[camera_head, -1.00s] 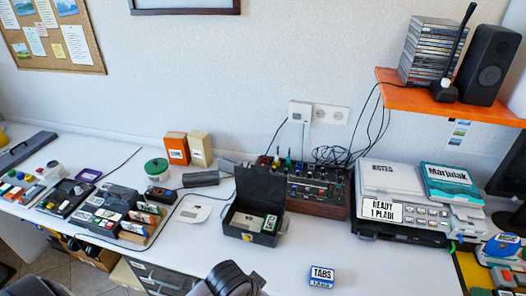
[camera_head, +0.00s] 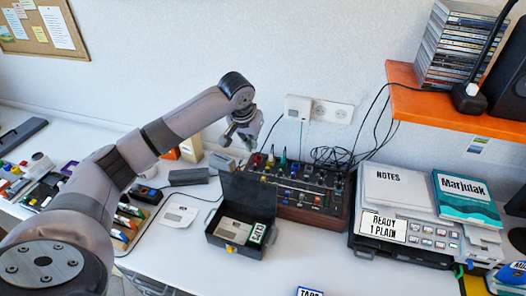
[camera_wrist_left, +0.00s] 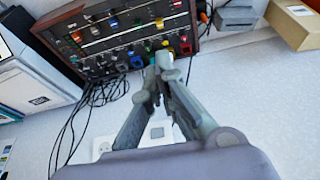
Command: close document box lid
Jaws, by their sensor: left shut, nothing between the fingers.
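The dark document box (camera_head: 232,240) stands on the white table, left of the centre in the head view. Its lid (camera_head: 247,194) is open and stands up at the back of the box. A pale card and a green-and-white item lie inside. My left gripper (camera_head: 241,137) is shut and empty, raised above and behind the box, near the wall. In the left wrist view its fingertips (camera_wrist_left: 166,62) meet in front of the control panel. The document box cannot be made out in that view. My right gripper is not in view.
A control panel with knobs (camera_head: 310,192) stands right behind the box, with cables. A grey block (camera_head: 188,176) and a white device (camera_head: 179,216) lie to its left. A printer with papers (camera_head: 400,235) stands at the right.

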